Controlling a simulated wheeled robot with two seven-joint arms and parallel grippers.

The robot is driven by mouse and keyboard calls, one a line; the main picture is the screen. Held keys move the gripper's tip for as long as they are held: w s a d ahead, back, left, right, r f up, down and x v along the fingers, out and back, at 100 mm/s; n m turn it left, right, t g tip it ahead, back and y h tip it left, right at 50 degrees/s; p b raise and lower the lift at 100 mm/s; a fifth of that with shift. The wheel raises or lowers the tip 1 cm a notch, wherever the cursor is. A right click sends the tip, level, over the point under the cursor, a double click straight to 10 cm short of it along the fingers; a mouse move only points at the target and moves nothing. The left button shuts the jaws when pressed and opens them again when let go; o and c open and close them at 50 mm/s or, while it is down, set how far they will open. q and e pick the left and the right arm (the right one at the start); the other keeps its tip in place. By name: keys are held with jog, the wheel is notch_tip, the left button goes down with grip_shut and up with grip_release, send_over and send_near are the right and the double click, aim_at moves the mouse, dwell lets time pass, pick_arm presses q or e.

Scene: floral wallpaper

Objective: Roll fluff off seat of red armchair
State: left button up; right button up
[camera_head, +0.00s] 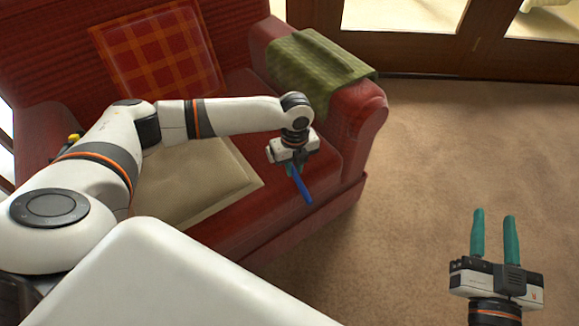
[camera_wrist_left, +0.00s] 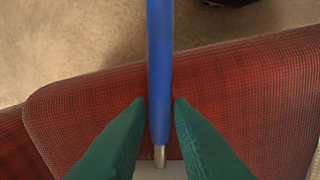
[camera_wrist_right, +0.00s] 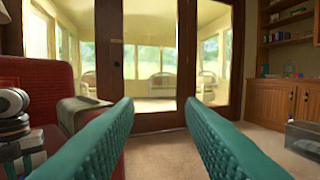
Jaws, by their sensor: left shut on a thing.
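The red armchair (camera_head: 375,115) stands at the upper left in the head view. Its red seat (camera_head: 325,160) also fills much of the left wrist view (camera_wrist_left: 255,95). My left gripper (camera_head: 294,165) is over the front right part of the seat. It is shut on the blue handle (camera_head: 300,186) of a tool, which runs up between the teal fingers in the left wrist view (camera_wrist_left: 159,70). A metal rod shows at the handle's lower end; the roller head is hidden. I cannot make out any fluff. My right gripper (camera_head: 495,215) is open and empty over the carpet, apart from the armchair.
A beige cushion (camera_head: 195,185) lies on the seat left of my left gripper. A plaid cushion (camera_head: 160,55) leans on the backrest. A green cloth (camera_head: 315,70) covers the right armrest. Open carpet (camera_head: 450,150) lies to the right, before glazed doors (camera_wrist_right: 150,50).

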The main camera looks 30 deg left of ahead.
pick_arm(q)
jog(key=shift+w+d+r, duration=0.1)
jog(key=shift+w+d, duration=0.15)
jog(key=shift+w, duration=0.35)
jog(key=shift+w+d, duration=0.2)
jog(key=shift+w, duration=0.35)
pick_arm(e)
jog(key=shift+d+f+g, duration=0.15)
jog(key=shift+f+g, duration=0.35)
jog(key=shift+f, duration=0.15)
